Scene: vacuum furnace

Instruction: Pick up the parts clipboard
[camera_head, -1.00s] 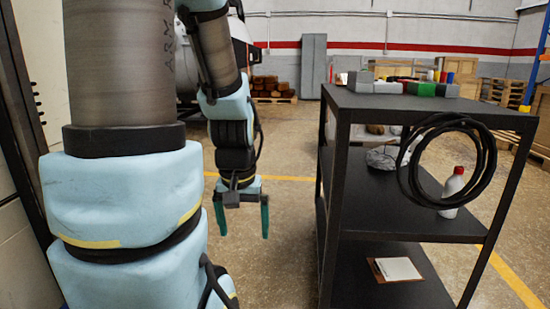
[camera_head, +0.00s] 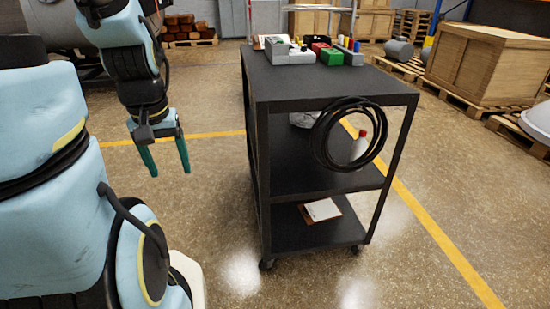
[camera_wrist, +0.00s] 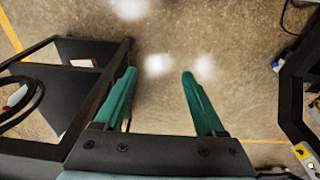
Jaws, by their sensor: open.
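The parts clipboard (camera_head: 321,210), brown with a white sheet, lies flat on the bottom shelf (camera_head: 285,239) of a black cart. In the wrist view a pale patch (camera_wrist: 82,63) on a cart shelf may be its sheet. Another clipboard-like sheet (camera_head: 272,41) shows at the back of the cart's top, partly hidden by grey bins. My gripper (camera_head: 169,170) hangs open and empty above the floor, to the left of the cart and higher than the bottom shelf. Its green fingers (camera_wrist: 154,88) are apart with only floor between them in the wrist view.
The black cart (camera_head: 335,92) has uprights and a middle shelf above the bottom one. A coiled black cable (camera_head: 322,158) hangs on its near side, before a white bottle (camera_head: 360,148). Bins (camera_head: 331,56) stand on top. Open floor (camera_head: 410,270) lies in front; wooden crates (camera_head: 490,65) stand right.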

